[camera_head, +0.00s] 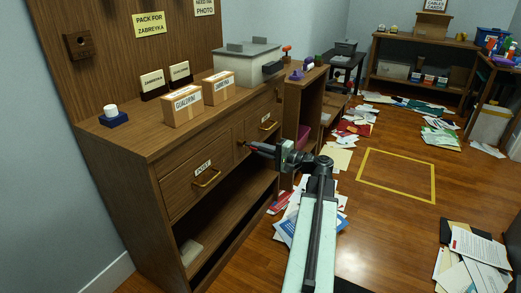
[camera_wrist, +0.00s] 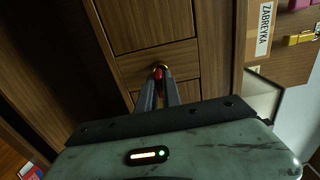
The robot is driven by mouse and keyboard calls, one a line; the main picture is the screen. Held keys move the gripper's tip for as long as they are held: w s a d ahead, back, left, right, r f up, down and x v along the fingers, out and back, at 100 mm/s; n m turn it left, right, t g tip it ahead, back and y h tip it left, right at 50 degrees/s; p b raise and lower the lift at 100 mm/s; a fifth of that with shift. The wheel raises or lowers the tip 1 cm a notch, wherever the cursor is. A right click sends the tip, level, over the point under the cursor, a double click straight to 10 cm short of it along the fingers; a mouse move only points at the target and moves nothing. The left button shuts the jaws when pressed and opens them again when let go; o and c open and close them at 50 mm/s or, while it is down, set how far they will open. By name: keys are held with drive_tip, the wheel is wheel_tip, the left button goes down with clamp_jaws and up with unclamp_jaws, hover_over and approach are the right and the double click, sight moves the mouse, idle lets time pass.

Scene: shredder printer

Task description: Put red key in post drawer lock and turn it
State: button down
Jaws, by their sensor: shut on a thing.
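The post drawer (camera_head: 178,188) is shut in the wooden cabinet. It bears a white POST label (camera_head: 203,167) and a brass handle (camera_head: 207,179). My gripper (camera_head: 253,148) is at the cabinet front, up and right of that handle. In the wrist view my gripper (camera_wrist: 159,97) is shut on the red key (camera_wrist: 158,84). A round brass lock (camera_wrist: 160,68) shows just beyond the fingertips, on the wood beside a drawer panel. The key is at the lock. I cannot tell how deep its tip is, because the fingers and key head hide it.
A second drawer with a brass handle (camera_head: 268,126) is to the right. Two cardboard boxes (camera_head: 183,105) and a grey machine (camera_head: 240,60) stand on the cabinet top. Papers (camera_head: 290,222) litter the floor beside my arm. The yellow-outlined floor area (camera_head: 397,176) is clear.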

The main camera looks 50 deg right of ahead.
drive_tip(key=shift+x, duration=1.2)
drive_tip(key=c, duration=1.5)
unclamp_jaws()
drive_tip(key=shift+o, duration=0.2)
drive_tip(key=v, duration=0.7)
drive_tip(key=shift+s, duration=0.4)
